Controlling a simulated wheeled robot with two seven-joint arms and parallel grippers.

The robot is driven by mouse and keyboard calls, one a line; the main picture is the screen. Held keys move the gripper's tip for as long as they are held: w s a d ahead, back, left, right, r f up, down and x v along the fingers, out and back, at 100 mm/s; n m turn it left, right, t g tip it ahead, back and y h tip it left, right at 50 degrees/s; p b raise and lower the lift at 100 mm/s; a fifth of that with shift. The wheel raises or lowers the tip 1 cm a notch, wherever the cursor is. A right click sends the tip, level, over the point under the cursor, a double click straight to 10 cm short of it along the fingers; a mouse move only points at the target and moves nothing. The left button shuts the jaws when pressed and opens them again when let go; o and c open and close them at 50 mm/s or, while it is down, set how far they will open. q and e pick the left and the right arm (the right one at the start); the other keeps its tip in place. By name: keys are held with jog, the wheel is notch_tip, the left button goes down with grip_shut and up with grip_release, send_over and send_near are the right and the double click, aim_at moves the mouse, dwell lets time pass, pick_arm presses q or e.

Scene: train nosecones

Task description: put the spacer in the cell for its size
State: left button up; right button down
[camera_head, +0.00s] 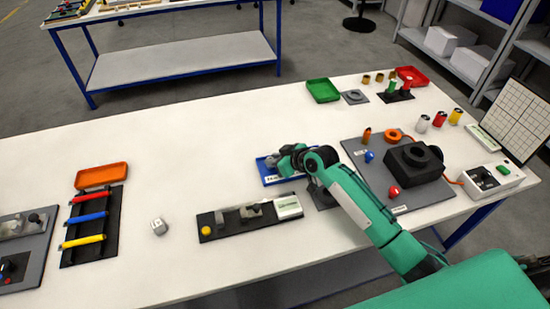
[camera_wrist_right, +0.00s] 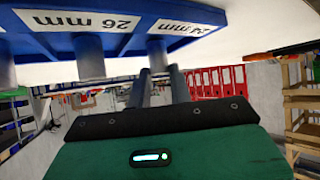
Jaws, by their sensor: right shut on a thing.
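The blue tray (camera_head: 265,173) with white labels lies on the table, left of the right arm. My right gripper (camera_head: 284,161) is low at the tray. In the wrist view its fingers (camera_wrist_right: 158,85) are shut on a grey cylindrical spacer (camera_wrist_right: 157,53) close to the tray; contact is unclear. Other grey cylinders (camera_wrist_right: 89,57) show beside it. The cells are mostly hidden. My left gripper is not in view.
A dark board (camera_head: 236,225) with grey parts and a yellow knob lies in front of the tray. A grey mat (camera_head: 420,195) with a black block (camera_head: 412,162) is to the right. A light grey piece (camera_head: 159,227) lies left.

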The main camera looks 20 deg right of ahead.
jog(key=shift+f, duration=0.2)
jog(key=c, duration=1.3)
grip_release()
jog(key=shift+o, duration=0.2)
jog(key=shift+r, duration=0.1)
jog(key=shift+r, duration=0.2)
jog(key=shift+s+d, duration=0.25)
jog(key=b+v, duration=0.2)
jog(key=v, duration=0.9)
jog(key=shift+r, duration=0.2)
jog(key=shift+s, duration=0.1)
